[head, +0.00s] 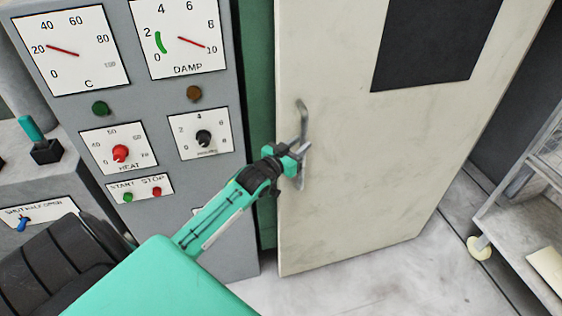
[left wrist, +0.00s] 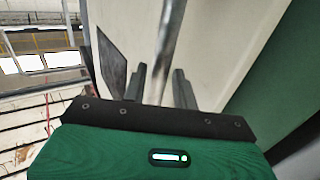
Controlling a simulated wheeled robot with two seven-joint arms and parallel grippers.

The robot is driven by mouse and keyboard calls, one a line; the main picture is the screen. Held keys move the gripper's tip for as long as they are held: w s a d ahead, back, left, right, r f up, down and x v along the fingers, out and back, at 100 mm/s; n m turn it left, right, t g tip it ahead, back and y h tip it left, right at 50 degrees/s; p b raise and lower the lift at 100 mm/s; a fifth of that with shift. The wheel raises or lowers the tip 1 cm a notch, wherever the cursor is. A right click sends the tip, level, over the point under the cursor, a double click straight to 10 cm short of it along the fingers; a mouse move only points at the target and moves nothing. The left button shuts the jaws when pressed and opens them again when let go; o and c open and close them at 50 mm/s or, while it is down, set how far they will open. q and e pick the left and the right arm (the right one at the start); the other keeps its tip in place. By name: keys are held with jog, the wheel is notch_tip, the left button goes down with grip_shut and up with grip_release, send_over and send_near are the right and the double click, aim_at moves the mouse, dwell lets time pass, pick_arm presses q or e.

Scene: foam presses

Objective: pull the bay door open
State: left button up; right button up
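The bay door (head: 390,165) is a tall cream panel with a dark window near its top. Its grey metal handle (head: 303,118) is an upright bar near the door's left edge. My left gripper (head: 298,156) is at the lower part of the handle. In the left wrist view the handle bar (left wrist: 168,45) runs between the two fingers (left wrist: 160,85), with a small gap on each side, so the gripper looks open around it. In the head view the fingers partly hide the lower handle. My right gripper is not in view.
A grey control panel (head: 222,110) with dials, knobs and buttons stands left of the door, close to my left arm. A green frame (head: 258,100) lies between them. A metal shelf rack (head: 520,190) stands at the right. Pale floor (head: 350,285) in front is clear.

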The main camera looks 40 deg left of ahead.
pick_arm(q)
jog(key=s+b, duration=0.2)
jog(key=s, duration=0.7)
jog(key=shift+s+a+b, duration=0.3)
jog(key=shift+s+a, duration=0.05)
